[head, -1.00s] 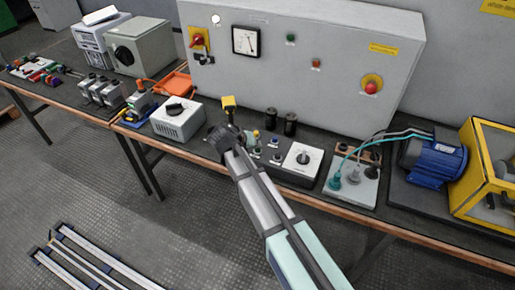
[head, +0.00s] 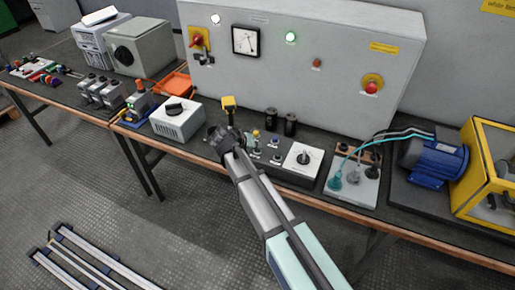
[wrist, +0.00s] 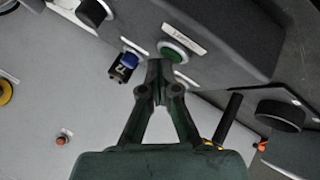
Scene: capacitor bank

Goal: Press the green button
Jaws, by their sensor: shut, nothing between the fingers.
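A round green button (wrist: 172,51) in a pale ring sits beside a white label on a dark panel in the wrist view. My gripper (wrist: 158,70) is shut and empty. Its fingertips are right beside the button in that view; I cannot tell whether they touch it. In the head view my gripper (head: 220,138) is over the bench, at the left end of the small control box, and hides what lies beneath. A green indicator (head: 291,37) glows on the grey cabinet (head: 330,75).
A blue button (wrist: 129,60) is close left of the fingers. A box with a white-faced dial (head: 302,158), dark cylinders (head: 290,124) and a yellow-topped item (head: 229,102) stand nearby. A blue motor (head: 433,163) is farther right. The floor in front is partly clear.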

